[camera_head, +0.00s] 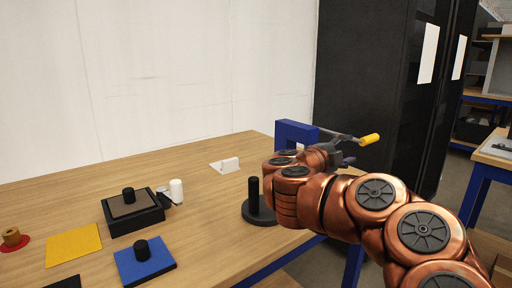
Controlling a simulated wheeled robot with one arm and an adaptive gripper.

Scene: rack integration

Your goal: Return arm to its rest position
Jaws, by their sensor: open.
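My copper-coloured arm reaches in from the lower right over the table's right edge. My gripper (341,157) is at its far end, small and partly hidden by the wrist. It is beside a blue block-like frame (294,134) on the table's far right. A thin grey rod with a yellow end (370,139) shows just beyond the gripper. I cannot tell whether the rod touches the gripper or what supports it. The jaws are open.
The wooden table (150,175) holds a black peg on a round base (254,199), a black box (132,212), a white cylinder (176,191), a blue plate (145,262) and a yellow square (74,246). Black cabinets (365,80) stand behind the arm. The table's back left is clear.

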